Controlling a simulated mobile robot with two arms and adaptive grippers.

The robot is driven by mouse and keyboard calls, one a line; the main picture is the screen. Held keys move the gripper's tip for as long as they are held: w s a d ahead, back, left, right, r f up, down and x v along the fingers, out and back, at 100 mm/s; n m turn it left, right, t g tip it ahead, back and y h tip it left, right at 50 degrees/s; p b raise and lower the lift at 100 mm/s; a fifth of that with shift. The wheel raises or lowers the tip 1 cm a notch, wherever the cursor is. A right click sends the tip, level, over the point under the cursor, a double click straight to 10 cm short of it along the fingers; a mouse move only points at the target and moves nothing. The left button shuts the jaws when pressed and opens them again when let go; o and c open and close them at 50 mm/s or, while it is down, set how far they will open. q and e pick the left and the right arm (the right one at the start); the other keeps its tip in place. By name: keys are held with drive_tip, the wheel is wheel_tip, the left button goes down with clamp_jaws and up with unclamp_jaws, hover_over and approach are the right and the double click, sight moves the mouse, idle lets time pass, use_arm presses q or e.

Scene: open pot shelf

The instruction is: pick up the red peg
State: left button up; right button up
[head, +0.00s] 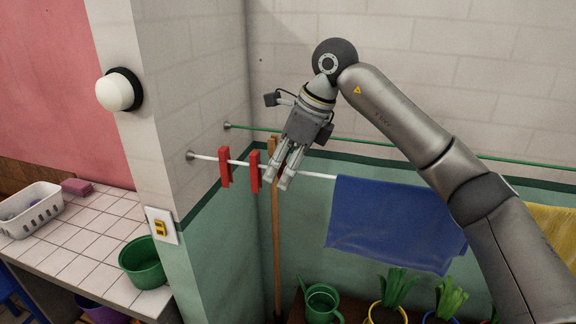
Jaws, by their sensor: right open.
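Nothing shows held in the fingers. My left gripper is not in view.
A blue cloth (390,225) hangs on the white line (318,175) at the right. A green line (370,142) runs behind. A wooden pole (277,250) stands below the gripper. Potted plants (395,290) and a green watering can (321,304) sit below. A tiled counter (85,240) is at left.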

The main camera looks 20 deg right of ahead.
drive_tip(key=shift+w+a+f, duration=0.1)
drive_tip(key=shift+w+f, duration=0.1)
drive_tip(key=shift+f, duration=0.25)
drive_tip(key=shift+w+a+f, duration=0.1)
drive_tip(key=shift+w+f, duration=0.1)
drive_tip(key=shift+f, duration=0.25)
drive_tip(key=shift+w, duration=0.1)
drive_tip(key=shift+s+r, duration=0.1)
drive_tip(key=shift+s, duration=0.1)
drive_tip(key=c, duration=0.4)
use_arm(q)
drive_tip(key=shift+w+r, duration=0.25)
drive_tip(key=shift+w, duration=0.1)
use_arm(e)
drive_tip(key=c, duration=0.5)
